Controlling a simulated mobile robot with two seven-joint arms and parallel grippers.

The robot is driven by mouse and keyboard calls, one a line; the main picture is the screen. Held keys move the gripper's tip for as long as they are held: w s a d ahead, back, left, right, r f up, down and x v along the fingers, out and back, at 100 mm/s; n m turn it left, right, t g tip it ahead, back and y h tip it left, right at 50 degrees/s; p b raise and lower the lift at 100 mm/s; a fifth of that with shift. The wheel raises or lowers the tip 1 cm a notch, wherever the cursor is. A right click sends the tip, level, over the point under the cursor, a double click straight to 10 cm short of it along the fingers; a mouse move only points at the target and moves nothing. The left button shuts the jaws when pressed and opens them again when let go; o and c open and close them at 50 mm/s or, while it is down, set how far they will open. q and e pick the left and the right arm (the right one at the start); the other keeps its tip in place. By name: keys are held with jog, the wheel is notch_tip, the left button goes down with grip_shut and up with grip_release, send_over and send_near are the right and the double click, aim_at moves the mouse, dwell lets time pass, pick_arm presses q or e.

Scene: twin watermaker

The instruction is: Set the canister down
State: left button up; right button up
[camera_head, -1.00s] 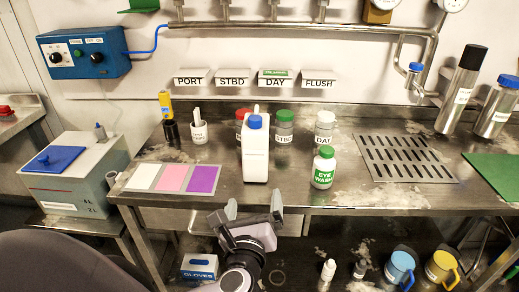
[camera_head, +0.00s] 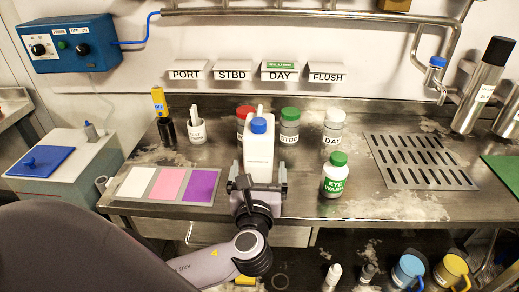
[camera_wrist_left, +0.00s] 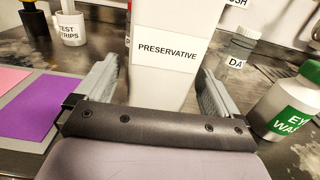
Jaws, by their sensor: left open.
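The white canister (camera_head: 258,152) has a blue cap and stands upright on the steel bench (camera_head: 300,206). In the left wrist view the canister (camera_wrist_left: 163,50) shows a label reading PRESERVATIVE. My left gripper (camera_head: 259,176) is open at the front of the canister, low down. In the left wrist view its fingers (camera_wrist_left: 157,92) are spread to the left and right of the canister, with gaps showing beside it. The canister's base is hidden behind the gripper. My right gripper is not in view.
An eye wash bottle (camera_head: 334,177) stands right of the canister. Behind are a red-capped jar (camera_head: 242,125), a STBD jar (camera_head: 289,127) and a DAY jar (camera_head: 332,129). A colour card (camera_head: 167,185) lies to the left and a slotted drain plate (camera_head: 420,160) to the right.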

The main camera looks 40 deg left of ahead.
pick_arm(q)
jog(key=x, duration=0.4)
jog(key=shift+f, duration=0.1)
grip_shut()
